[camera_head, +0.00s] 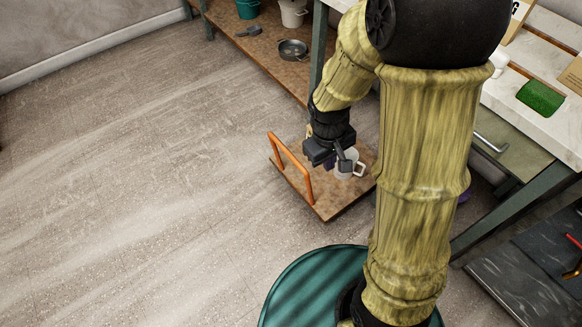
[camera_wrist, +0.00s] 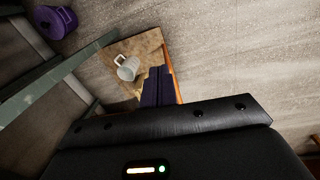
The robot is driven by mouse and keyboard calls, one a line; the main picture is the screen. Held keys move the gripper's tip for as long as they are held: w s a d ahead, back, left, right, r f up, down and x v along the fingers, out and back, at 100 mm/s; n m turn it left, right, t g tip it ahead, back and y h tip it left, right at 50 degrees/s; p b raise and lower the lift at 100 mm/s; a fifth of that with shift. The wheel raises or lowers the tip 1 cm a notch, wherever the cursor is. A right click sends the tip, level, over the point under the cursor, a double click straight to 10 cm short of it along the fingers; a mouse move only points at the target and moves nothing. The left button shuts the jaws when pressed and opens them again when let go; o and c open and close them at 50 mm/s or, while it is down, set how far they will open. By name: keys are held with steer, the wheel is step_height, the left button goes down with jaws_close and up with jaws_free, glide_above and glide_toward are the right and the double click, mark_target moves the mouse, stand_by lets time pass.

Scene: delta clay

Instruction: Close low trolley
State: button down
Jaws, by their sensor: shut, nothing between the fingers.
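The low trolley (camera_head: 335,207) is a flat brown board on the floor, pulled out partly from under the workbench. Its orange bar handle (camera_head: 290,165) rises along the left edge. In the wrist view the board (camera_wrist: 146,43) and orange handle (camera_wrist: 173,72) show beyond the fingers. A pale mug (camera_head: 358,171) stands on the board; it also shows in the wrist view (camera_wrist: 128,70). My gripper (camera_head: 338,162) is over the board, between handle and mug in the picture. Its fingers (camera_wrist: 158,72) are shut and empty. I cannot tell whether they touch the handle.
The workbench's green legs (camera_head: 505,213) stand right of the trolley. A purple pot (camera_wrist: 52,20) sits on the floor beneath. A low shelf (camera_head: 262,50) with a metal pan (camera_head: 292,49) lies behind. The floor (camera_head: 130,180) left of the trolley is clear.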

steer(key=w+a+f+n+t+h+p, duration=0.2)
steer(key=w+a+f+n+h+p, duration=0.1)
steer(key=a+f+n, duration=0.6)
steer(key=w+a+f+n+t+h+p, duration=0.3)
steer(key=a+f+n+h, duration=0.1)
steer(key=a+f+n, duration=0.5)
steer(key=shift+w+a+n, duration=0.25)
steer(key=shift+n, duration=0.45)
steer(key=shift+f, duration=0.15)
steer(key=w+d+f+b, duration=0.2)
steer(key=w+d+f, duration=0.3)
steer(key=d, duration=0.4)
steer(key=shift+w+d+f, duration=0.2)
steer(key=shift+w+d, duration=0.15)
steer(key=shift+w, duration=0.45)
